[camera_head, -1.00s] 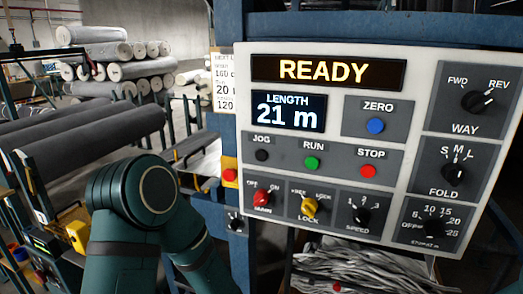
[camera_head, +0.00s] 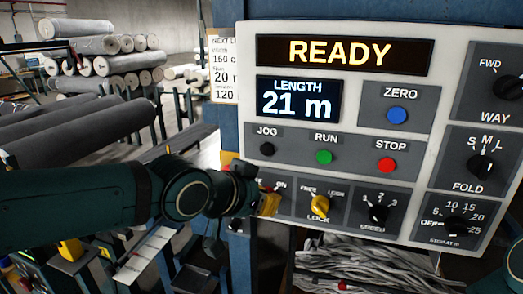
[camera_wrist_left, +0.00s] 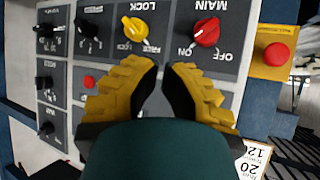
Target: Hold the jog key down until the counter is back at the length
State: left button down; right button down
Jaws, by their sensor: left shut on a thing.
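The jog key (camera_head: 267,149) is a black round button under the JOG label, left of the green RUN button (camera_head: 323,156). The counter (camera_head: 299,100) reads LENGTH 21 m and the display above (camera_head: 345,51) reads READY. My left gripper (camera_head: 270,203) is below the jog key, in front of the MAIN switch, which it mostly hides in the head view. In the left wrist view the yellow fingertips (camera_wrist_left: 167,72) are close together, with the red MAIN knob (camera_wrist_left: 205,32) visible beyond them. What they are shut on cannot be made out. My right gripper is out of view.
The panel also holds the red STOP button (camera_head: 386,164), blue ZERO button (camera_head: 397,115), yellow LOCK knob (camera_head: 320,207) and black dials. A red button on a yellow box (camera_wrist_left: 275,54) sits beside the panel. An order card (camera_head: 224,70) hangs at left. Grey rolls (camera_head: 80,135) lie behind.

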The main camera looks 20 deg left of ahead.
aim_at(267, 150)
pick_arm(q)
jog(key=shift+t, duration=0.4)
jog(key=r, duration=0.1)
jog(key=a+r, duration=0.1)
jog(key=s+r, duration=0.1)
jog(key=shift+a+r, duration=0.25)
jog(key=shift+a, duration=0.1)
jog(key=w+b, duration=0.1)
jog(key=w, duration=0.7)
jog(key=shift+w+d, duration=0.15)
jog(key=shift+w, duration=0.2)
jog(key=c, duration=1.7)
grip_release()
grip_shut()
